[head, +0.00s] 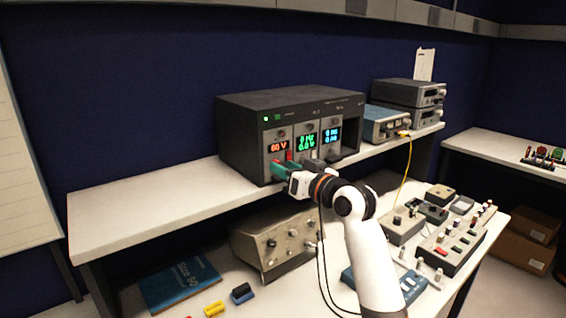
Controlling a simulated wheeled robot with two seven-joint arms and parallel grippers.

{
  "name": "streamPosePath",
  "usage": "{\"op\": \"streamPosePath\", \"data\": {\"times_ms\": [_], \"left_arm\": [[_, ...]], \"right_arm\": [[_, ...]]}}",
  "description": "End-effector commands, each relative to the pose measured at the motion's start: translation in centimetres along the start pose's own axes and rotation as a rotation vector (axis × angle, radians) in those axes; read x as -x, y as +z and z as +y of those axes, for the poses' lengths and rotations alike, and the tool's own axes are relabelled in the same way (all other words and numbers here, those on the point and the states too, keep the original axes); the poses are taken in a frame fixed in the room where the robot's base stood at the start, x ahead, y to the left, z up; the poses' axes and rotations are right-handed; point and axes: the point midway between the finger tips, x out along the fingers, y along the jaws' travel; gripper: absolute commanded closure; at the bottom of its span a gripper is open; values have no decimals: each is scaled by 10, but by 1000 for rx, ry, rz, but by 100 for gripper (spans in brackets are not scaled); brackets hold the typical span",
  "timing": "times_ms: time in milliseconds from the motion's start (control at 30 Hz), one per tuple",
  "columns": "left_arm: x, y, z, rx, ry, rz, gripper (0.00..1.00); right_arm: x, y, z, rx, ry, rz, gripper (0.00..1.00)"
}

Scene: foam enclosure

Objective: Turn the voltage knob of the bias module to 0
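The dark instrument rack (240,142) stands on the raised white shelf. Its leftmost front module, apparently the bias module (269,136), has a red display (278,147) that seems to read 60 V. My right arm reaches in from the lower right, and my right gripper (280,169) is at the lower front of this module, below the display. The gripper covers that part of the panel, so the voltage knob is not clearly seen. I cannot tell whether the fingers are open, shut or touching a knob. My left gripper is not in view.
Two neighbouring modules have green (306,140) and blue (333,134) displays. A blue box (384,122) and stacked grey units (408,98) stand to the right. A beige instrument (275,243), a blue book (180,283) and control boxes (455,240) lie on the lower bench.

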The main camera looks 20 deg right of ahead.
Motion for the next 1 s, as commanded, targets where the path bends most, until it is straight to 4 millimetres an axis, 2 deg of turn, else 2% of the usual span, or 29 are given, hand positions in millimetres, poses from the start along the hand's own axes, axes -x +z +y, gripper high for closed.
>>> {"op": "streamPosePath", "data": {"times_ms": [100, 467, 700, 1000], "left_arm": [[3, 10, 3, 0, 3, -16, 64], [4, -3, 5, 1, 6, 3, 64], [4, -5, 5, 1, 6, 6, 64], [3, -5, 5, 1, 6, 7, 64]], "right_arm": [[-10, 1, 0, -1, 0, 0, 62], [-14, 0, 0, 1, 0, 0, 62], [-14, -1, 0, 0, 0, 0, 100], [-14, -1, 0, 28, -1, 1, 100]]}}
